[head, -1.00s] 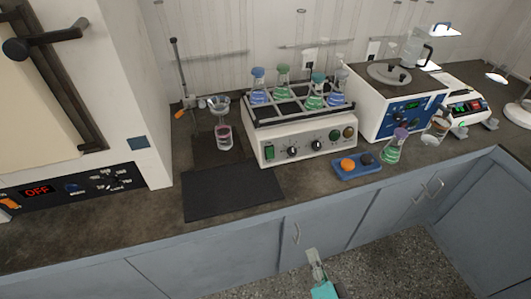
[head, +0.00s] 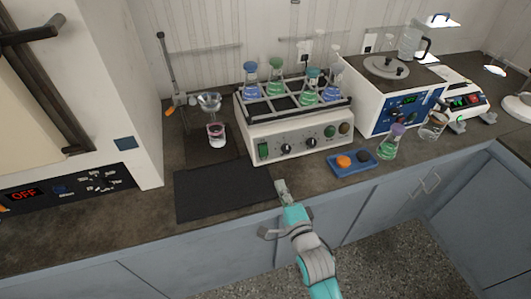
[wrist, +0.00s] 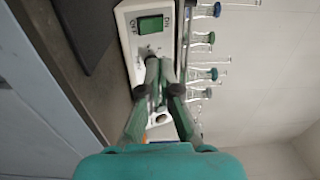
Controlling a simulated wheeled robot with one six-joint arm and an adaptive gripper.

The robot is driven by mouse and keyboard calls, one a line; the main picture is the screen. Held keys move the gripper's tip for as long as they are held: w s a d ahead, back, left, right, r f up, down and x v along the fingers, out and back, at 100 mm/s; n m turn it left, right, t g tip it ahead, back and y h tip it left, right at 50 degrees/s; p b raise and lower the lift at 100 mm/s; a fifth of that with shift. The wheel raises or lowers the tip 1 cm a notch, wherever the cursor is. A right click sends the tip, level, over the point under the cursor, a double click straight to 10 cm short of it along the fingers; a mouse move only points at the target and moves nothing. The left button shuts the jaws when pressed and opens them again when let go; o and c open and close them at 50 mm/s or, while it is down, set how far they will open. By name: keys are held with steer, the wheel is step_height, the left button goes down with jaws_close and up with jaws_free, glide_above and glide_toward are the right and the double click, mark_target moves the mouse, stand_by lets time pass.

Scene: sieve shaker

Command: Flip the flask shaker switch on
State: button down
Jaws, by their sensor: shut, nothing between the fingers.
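The flask shaker (head: 296,140) is a white box with a rack of flasks on top, on the counter in the middle of the head view. Its green rocker switch (head: 263,150) is at the left end of the front panel. In the wrist view the switch (wrist: 151,25) shows large near the top, on the white panel. Which way it is pressed I cannot tell. My gripper (head: 282,187) is shut and empty, in front of and below the panel, near the counter's front edge. In the wrist view my gripper's fingertips (wrist: 160,62) appear just below the switch, apart from it.
A black mat (head: 222,190) lies left of my gripper. A blue tray (head: 352,162) with an orange and a dark item sits to the right. A flask with green liquid (head: 389,146) stands right of the tray.

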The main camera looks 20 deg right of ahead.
mark_target(264, 147)
steer(key=w, duration=1.4)
